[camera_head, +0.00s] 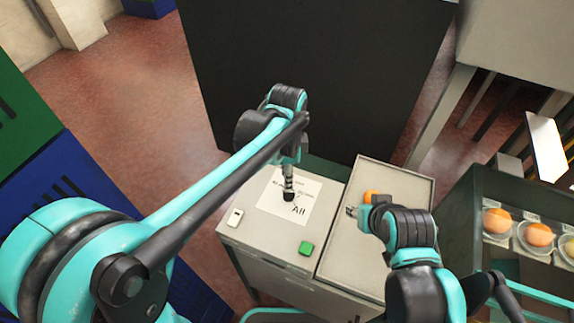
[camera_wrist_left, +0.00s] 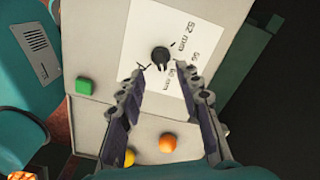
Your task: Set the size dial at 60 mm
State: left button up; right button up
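The size dial is a small black knob (camera_head: 289,197) on a white printed label (camera_head: 270,203) on top of a pale grey cabinet. In the left wrist view the knob (camera_wrist_left: 160,55) stands beside print reading 52 mm, 56 and 60 mm; "All" shows in the head view. I cannot tell which mark it points at. My left gripper (camera_head: 288,184) is above the dial, pointing down. In the left wrist view its fingers (camera_wrist_left: 161,72) are apart with nothing between them, and the knob lies beyond their tips. My right gripper (camera_head: 356,212) is beside an orange (camera_head: 371,196); its fingers are too small to judge.
A green button (camera_head: 306,248) and a white switch (camera_head: 235,217) sit on the cabinet top near the dial. A tall dark panel (camera_head: 330,70) rises behind the cabinet.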

pick_arm(q)
notch_tip(320, 180, up, 5)
jog(key=shift+r, duration=0.1)
dwell(0.6)
jog(key=s+a+f+n+t+b, duration=0.2)
jog(key=s+a+f+n, duration=0.1)
jog(key=a+n, duration=0.2)
jog(key=s+a+f+n+t+b, duration=0.1)
jog(key=s+a+f+n+t, duration=0.1)
jog(key=s+a+f+n, duration=0.1)
jog(key=s+a+f+n+t+b, duration=0.2)
jog(key=s+a+f+n+t, duration=0.1)
jog(key=a+n, duration=0.5)
jog(key=shift+s+a+f+b, duration=0.1)
jog(key=shift+s+a+b, duration=0.35)
jog(key=shift+s, duration=0.4)
pick_arm(e)
notch_tip(320, 180, down, 6)
jog(key=shift+r, duration=0.2)
pick_arm(q)
jog(key=shift+a, duration=0.15)
